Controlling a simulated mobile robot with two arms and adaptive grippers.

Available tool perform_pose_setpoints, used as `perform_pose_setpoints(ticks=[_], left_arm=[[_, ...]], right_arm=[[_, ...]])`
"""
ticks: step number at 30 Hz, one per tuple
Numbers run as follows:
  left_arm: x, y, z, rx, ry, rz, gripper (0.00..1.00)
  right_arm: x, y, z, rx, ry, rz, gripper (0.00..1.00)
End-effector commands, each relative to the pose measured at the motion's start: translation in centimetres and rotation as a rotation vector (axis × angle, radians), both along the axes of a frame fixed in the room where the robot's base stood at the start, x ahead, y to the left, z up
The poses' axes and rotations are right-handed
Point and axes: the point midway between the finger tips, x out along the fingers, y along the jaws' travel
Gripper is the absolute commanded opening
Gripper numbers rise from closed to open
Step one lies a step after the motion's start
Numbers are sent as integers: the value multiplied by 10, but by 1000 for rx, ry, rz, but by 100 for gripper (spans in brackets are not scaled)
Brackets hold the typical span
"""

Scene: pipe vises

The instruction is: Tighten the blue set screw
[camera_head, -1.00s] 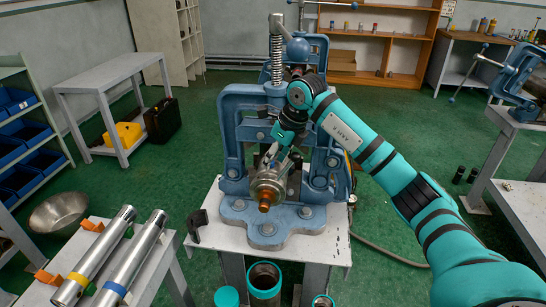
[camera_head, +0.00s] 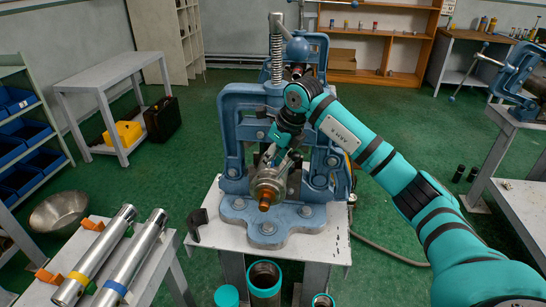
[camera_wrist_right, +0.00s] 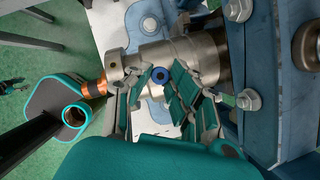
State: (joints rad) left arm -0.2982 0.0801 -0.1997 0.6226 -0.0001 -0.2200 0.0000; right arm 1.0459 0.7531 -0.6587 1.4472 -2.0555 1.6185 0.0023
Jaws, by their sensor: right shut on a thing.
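The blue set screw (camera_wrist_right: 158,75) shows in the right wrist view as a small blue ring with a dark centre, on the side of a metal cylinder (camera_wrist_right: 190,55). My right gripper (camera_wrist_right: 160,84) has its ridged fingers on both sides of the screw and is shut on it. In the head view the cylinder (camera_head: 268,185) sits in the blue pipe vise (camera_head: 232,140) with an orange-brown end facing me. My right gripper (camera_head: 273,156) reaches down onto it from above, and the screw is hidden there. My left gripper is not in view.
Two metal pipes (camera_head: 107,247) with yellow and blue bands lie on a table at the left. Open teal-rimmed cylinders (camera_head: 264,280) stand in front. A second vise (camera_head: 515,75) is at right.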

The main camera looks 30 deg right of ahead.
Motion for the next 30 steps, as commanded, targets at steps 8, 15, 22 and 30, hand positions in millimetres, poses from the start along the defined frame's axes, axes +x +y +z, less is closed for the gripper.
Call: perform_pose_setpoints(ticks=[8,15,22,30], left_arm=[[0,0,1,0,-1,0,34],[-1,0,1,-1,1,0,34],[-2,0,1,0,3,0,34],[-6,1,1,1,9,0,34]], right_arm=[[0,1,0,0,-1,-134,0],[0,0,1,0,-3,-134,22],[0,1,1,0,-2,-132,42],[-2,0,6,-1,-2,-132,42]])
